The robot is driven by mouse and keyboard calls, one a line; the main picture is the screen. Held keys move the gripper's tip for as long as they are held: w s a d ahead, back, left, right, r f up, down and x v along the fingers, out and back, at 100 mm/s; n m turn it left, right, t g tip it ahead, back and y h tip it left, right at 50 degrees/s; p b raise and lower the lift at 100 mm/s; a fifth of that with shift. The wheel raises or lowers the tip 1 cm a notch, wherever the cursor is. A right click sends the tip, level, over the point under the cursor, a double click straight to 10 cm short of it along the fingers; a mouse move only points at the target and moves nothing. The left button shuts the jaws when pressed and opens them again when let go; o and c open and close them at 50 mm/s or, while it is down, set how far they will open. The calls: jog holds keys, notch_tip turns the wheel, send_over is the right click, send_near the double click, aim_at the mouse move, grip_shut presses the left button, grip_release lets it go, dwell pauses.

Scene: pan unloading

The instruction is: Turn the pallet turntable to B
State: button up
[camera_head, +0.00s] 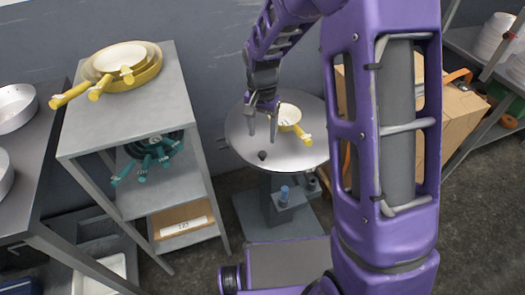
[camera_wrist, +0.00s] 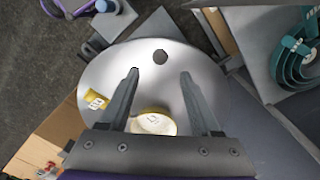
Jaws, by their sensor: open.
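The pallet turntable (camera_head: 240,130) is a round light-grey disc on a dark grey pedestal; it fills the middle of the wrist view (camera_wrist: 215,85). A small dark knob (camera_head: 262,155) stands on the disc near its front edge and shows in the wrist view (camera_wrist: 160,57). A yellow-rimmed pan (camera_head: 288,114) lies on the disc, its handle pointing front right; the wrist view shows it (camera_wrist: 153,123) partly behind my gripper. My gripper (camera_head: 262,135) is open and empty above the disc. In the wrist view its fingertips (camera_wrist: 159,74) straddle the knob's line, short of it. No letter B is readable.
A blue-topped part (camera_head: 285,192) sits low on the pedestal front. Left, a grey shelf (camera_head: 85,135) bears stacked yellow pans (camera_head: 125,62), with teal pans (camera_head: 150,155) below. Cardboard boxes (camera_head: 455,120) stand at right, partly behind my arm. The wall is close behind.

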aim_at(262, 153)
notch_tip(262, 153, down, 8)
jog(key=shift+r+b, duration=0.1)
jog(key=shift+b, duration=0.4)
jog(key=shift+c, duration=0.2)
grip_shut()
dwell(1.0)
